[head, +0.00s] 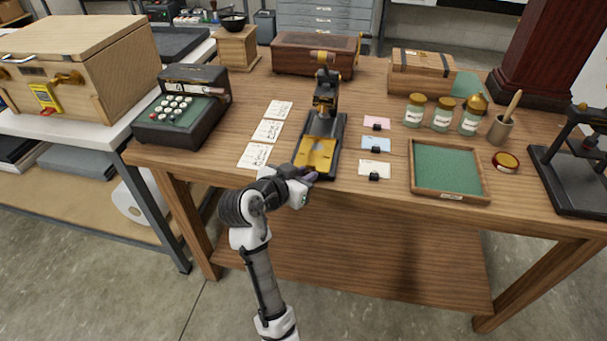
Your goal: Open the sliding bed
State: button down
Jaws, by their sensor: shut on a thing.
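The sliding bed (317,153) is a yellow-brass plate at the front of a black press (325,104) that stands on the wooden table. The press has a dark upright head with a wooden-handled top at its back end. My gripper (309,177) is at the bed's front edge, by the table's front edge, with the arm reaching up from below. Its jaws are shut on the front of the sliding bed; the exact grip is small and partly hidden by the gripper body.
Printed cards (267,130) lie left of the press, beside a black keyed machine (182,106). Small clipped cards (375,144) lie to its right, then a green-lined tray (447,194), jars (441,115) and another black press (581,170). The floor before the table is clear.

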jog(key=shift+s+a+r, duration=0.1)
jog(key=shift+s, duration=0.35)
jog(key=c, duration=1.3)
grip_release()
jog(key=b+v, duration=0.1)
jog(key=v, duration=1.2)
jog(key=shift+s+a+b, duration=0.25)
jog(key=shift+s+b, duration=0.05)
